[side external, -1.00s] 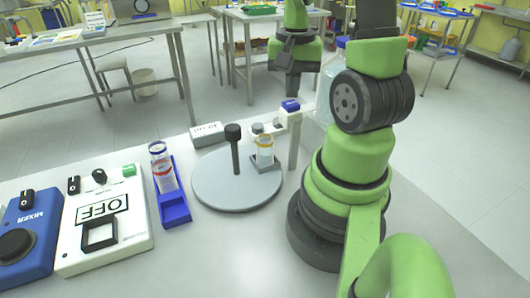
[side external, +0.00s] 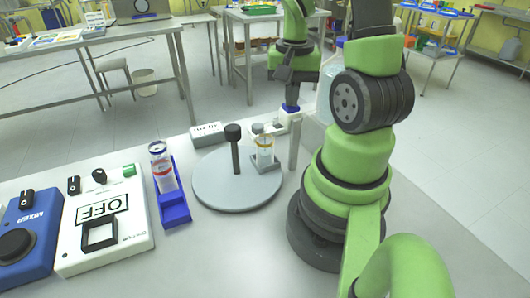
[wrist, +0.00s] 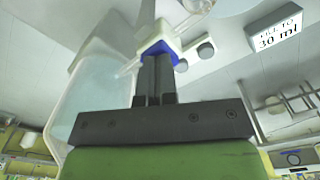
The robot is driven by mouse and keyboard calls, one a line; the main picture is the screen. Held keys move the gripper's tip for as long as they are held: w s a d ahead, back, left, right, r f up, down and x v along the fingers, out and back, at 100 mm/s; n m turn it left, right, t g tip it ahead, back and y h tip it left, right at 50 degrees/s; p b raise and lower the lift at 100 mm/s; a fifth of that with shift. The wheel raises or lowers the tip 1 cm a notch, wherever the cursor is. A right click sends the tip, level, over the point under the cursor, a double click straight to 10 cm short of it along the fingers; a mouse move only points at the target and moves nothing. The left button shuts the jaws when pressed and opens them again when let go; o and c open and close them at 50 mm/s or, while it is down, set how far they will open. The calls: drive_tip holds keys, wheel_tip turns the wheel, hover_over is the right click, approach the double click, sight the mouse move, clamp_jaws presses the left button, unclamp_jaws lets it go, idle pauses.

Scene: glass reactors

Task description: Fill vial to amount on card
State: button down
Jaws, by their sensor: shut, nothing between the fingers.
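My gripper (side external: 290,98) is shut and empty, pointing down at the blue-topped part (side external: 291,109) of the white dispenser (side external: 289,120). In the wrist view the closed fingers (wrist: 157,65) meet the blue part (wrist: 158,47); I cannot tell how hard they press. A clear vial with an orange ring (side external: 265,146) stands upright in a grey holder on the round grey turntable (side external: 215,190), beside the dispenser. Its liquid level is too small to read. The card (wrist: 275,28) reads "FILL TO 30 ml"; it also lies behind the turntable in the side view (side external: 207,133).
A large clear container (wrist: 95,95) stands beside the dispenser. A black post (side external: 234,155) rises from the turntable. A second vial (side external: 163,172) with red markings sits in a blue holder (side external: 177,213). A white unit marked OFF (side external: 130,240) and a blue mixer (side external: 22,255) stand at left.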

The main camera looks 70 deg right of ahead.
idle(0.3)
drive_tip(key=shift+r, duration=3.5)
drive_tip(key=a+r+n+t+y, duration=0.1)
drive_tip(key=a+r+n+t, duration=0.2)
drive_tip(key=a, duration=0.6)
drive_tip(key=a+r+n+t+y, duration=0.1)
drive_tip(key=a+r+n+t, duration=0.3)
drive_tip(key=a+n, duration=0.4)
drive_tip(key=shift+w+a+r, duration=0.45)
drive_tip(key=shift+a+r, duration=0.2)
drive_tip(key=shift+a, duration=0.05)
